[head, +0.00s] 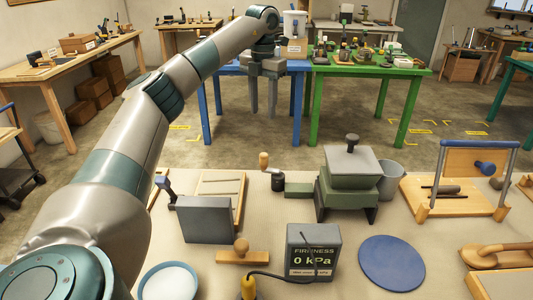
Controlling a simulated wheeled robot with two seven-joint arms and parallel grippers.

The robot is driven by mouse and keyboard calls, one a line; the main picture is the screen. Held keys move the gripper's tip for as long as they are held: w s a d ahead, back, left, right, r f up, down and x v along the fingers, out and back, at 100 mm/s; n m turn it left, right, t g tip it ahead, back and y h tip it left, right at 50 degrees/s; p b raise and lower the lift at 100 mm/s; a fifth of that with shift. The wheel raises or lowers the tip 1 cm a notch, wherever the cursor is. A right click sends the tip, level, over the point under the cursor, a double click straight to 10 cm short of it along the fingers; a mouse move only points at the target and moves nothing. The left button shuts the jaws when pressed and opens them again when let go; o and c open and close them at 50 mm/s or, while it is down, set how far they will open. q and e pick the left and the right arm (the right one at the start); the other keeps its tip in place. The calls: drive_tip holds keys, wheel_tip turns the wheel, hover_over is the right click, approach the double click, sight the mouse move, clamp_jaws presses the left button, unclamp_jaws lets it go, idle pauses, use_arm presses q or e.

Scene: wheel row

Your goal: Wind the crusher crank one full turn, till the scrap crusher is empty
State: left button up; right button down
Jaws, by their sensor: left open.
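The scrap crusher (347,187) is a green-grey machine with a hopper top and dark knob, standing on the bench right of the middle. The crusher crank (264,162) is at its left end, with a light wooden handle above a dark hub. Whether scrap is inside the crusher is hidden. My left gripper (263,108) is open and empty, fingers pointing down. It is raised beyond the bench's far edge, above and behind the crank in the picture and touching nothing. My right gripper is not in view.
On the bench, a grey panel (205,219) stands left of the crank. A firmness gauge (313,252) reading 0 kPa, a blue disc (392,263) and a wooden stamp (242,254) lie nearer. A grey cup (390,179) and blue-framed stand (460,190) are right of the crusher.

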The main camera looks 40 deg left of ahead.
use_arm(q)
hover_over(263, 154)
wheel_tip(263, 154, down, 9)
drive_tip(key=shift+r+p, duration=0.1)
drive_tip(key=shift+p, duration=0.3)
wheel_tip(263, 154, down, 8)
drive_tip(key=shift+r+p, duration=0.15)
drive_tip(key=shift+p, duration=0.3)
drive_tip(key=shift+f, duration=0.5)
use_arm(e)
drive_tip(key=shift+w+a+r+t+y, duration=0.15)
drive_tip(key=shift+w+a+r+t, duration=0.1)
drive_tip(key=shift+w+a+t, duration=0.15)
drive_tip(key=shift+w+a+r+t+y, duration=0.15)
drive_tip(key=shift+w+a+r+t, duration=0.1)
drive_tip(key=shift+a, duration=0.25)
use_arm(q)
drive_tip(key=shift+c, duration=0.5)
